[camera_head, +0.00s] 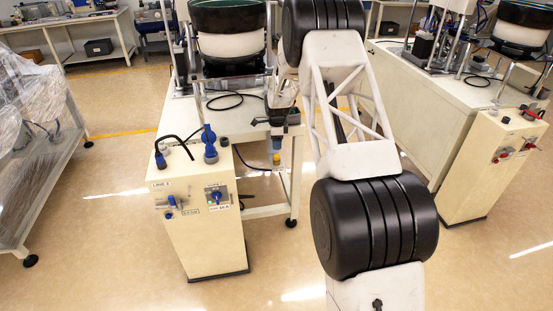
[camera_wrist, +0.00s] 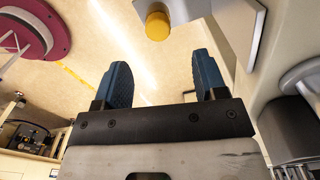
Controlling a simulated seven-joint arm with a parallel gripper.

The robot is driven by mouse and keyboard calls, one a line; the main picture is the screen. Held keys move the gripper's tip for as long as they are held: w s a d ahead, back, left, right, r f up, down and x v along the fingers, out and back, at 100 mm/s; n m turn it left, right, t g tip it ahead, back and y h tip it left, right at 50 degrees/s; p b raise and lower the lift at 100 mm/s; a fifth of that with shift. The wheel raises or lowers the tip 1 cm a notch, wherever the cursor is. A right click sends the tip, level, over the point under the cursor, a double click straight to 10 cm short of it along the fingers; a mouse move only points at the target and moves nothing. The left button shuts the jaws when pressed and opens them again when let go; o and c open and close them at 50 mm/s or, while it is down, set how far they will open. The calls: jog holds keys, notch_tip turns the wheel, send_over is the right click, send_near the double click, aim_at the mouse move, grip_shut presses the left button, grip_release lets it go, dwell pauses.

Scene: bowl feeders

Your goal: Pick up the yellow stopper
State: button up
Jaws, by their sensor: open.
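The yellow stopper (camera_wrist: 157,24) is a short round knob. In the wrist view it is at the top centre, beside the edge of a pale grey part, beyond my fingertips and not between them. In the head view it is a small yellow spot (camera_head: 277,160) near the front right corner of the pale table. My gripper (camera_wrist: 161,65) has two blue fingers spread apart with nothing between them. In the head view my gripper (camera_head: 276,143) shows small beside that corner, just above the stopper, partly hidden by my arm. What holds the stopper is unclear.
A cream cabinet (camera_head: 198,225) with blue knobs and a black hooked handle stands left of my gripper. A bowl feeder (camera_head: 230,45) stands on the table behind. A second cabinet (camera_head: 490,165) with red handles stands at right. The floor in front is clear.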

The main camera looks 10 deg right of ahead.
aim_at(277, 155)
jog(key=shift+f, duration=1.3)
jog(key=shift+s+a+f, duration=0.1)
jog(key=shift+f, duration=2.5)
jog(key=shift+c, duration=0.4)
jog(key=c, duration=1)
jog(key=shift+r, duration=0.15)
